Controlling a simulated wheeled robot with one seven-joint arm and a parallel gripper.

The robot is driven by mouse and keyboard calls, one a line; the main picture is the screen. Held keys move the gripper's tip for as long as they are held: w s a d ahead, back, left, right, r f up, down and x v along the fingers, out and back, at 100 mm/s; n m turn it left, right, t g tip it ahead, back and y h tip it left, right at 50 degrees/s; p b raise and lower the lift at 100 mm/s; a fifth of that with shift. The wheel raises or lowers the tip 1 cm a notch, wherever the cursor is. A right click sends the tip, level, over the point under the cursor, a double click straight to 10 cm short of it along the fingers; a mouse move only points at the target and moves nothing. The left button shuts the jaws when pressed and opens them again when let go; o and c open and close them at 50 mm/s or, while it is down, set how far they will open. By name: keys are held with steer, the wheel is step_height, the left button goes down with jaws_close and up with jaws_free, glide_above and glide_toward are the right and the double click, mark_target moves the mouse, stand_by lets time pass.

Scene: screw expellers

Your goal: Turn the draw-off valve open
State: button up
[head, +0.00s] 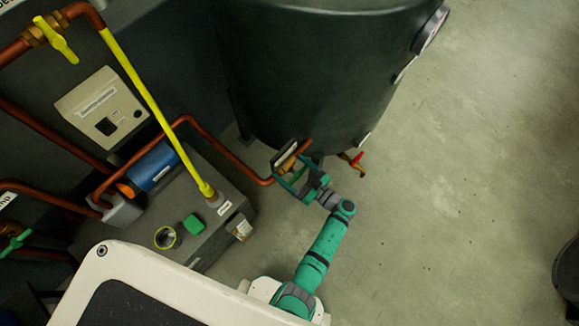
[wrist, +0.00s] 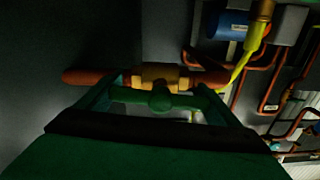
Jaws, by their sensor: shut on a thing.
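A brass valve (wrist: 160,77) sits in a copper pipe at the foot of the dark tank (head: 315,80). Its green handle (wrist: 160,101) lies roughly along the pipe in the wrist view. My gripper (wrist: 162,85) has one finger at each end of this handle and is shut on it. In the head view my gripper (head: 297,183) is at the pipe by the tank's lower edge and hides most of the valve. A tag near it is too small to read.
A red-handled tap (head: 357,159) sticks out of the tank close to the right of my gripper. A grey block (head: 215,235) with a green knob (head: 194,224) and a yellow pipe (head: 150,100) stand to the left.

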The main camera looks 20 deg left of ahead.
steer(key=shift+n, duration=0.5)
steer(key=shift+d+f, duration=0.1)
steer(key=o, duration=0.9)
steer(key=v, duration=1)
steer(key=shift+s+d, duration=0.15)
steer(key=shift+d, duration=0.2)
